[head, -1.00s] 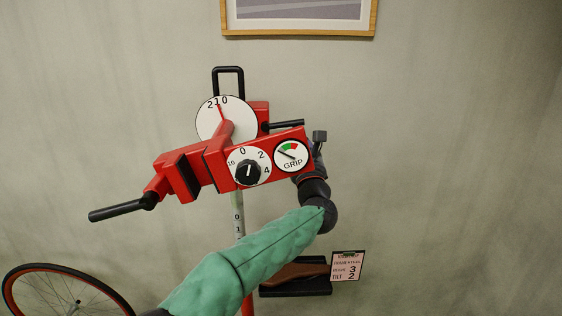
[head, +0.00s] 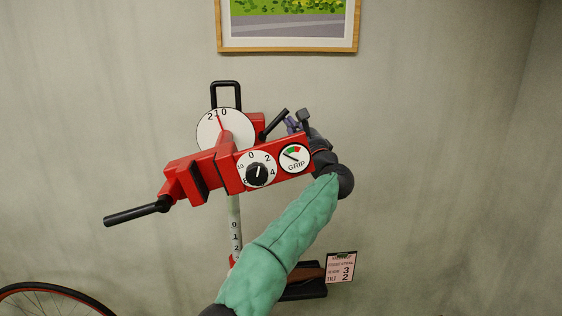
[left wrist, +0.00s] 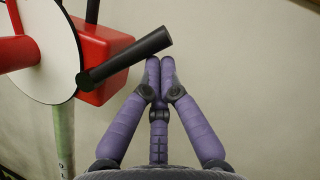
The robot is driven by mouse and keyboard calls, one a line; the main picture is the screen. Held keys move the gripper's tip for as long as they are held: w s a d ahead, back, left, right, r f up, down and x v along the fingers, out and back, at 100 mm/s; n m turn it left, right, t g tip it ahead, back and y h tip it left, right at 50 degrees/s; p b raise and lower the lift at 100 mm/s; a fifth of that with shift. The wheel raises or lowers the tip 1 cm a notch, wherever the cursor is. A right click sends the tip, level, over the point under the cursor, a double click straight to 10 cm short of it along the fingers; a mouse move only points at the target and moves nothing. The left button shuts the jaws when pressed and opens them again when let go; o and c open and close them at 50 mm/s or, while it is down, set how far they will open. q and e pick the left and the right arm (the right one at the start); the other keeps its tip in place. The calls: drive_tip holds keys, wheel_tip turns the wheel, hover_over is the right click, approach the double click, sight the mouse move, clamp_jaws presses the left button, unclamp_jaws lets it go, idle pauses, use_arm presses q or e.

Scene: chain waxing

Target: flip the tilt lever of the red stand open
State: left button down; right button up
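The red stand (head: 205,170) fills the middle of the head view, with a white tilt dial (head: 212,127) near its top. The tilt lever (head: 274,125) is a short black bar beside the dial, slanting up to the right. It also shows in the left wrist view (left wrist: 125,59), running from the dial's edge to my fingertips. My left gripper (head: 292,123) is behind the stand's right end, partly hidden. In the left wrist view its purple fingers (left wrist: 160,62) are together with nothing between them, at the lever's free end; contact is unclear. My right gripper is out of view.
The stand's head also carries a numbered knob (head: 257,173), a grip gauge (head: 294,158) and a long black handle (head: 136,213). A clipboard (head: 341,268) is low on the right. A bicycle wheel (head: 50,290) is at lower left.

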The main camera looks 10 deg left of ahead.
use_arm(q)
drive_tip(key=shift+s+a+r, duration=0.1)
drive_tip(key=shift+a+r, duration=0.1)
drive_tip(key=shift+r, duration=0.3)
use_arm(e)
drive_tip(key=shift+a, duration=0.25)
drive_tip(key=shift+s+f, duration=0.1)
